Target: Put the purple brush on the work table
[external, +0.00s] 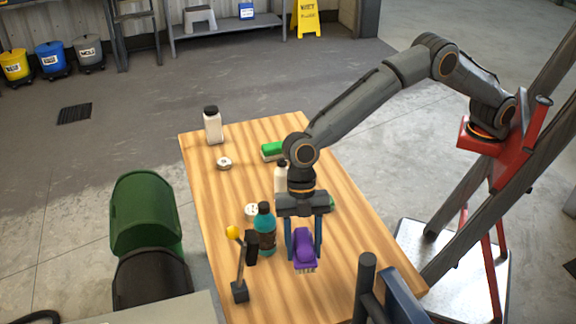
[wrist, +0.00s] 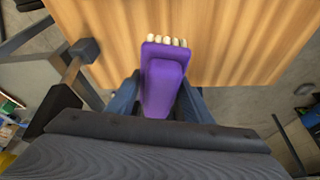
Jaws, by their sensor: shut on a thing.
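The purple brush (external: 305,248) has pale bristles that point down in the external view. My gripper (external: 304,250) is shut on it, with one blue finger on each side. In the wrist view the brush (wrist: 163,75) sits between the fingers of my gripper (wrist: 160,95), with its bristles toward the top of the picture. The wooden work table (external: 335,215) is below and behind the brush. I cannot tell whether the bristles touch the table top or hang just above it.
A white bottle (external: 213,126), a small round white item (external: 224,163) and a green sponge (external: 272,150) are farther back. The table's left middle is clear.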

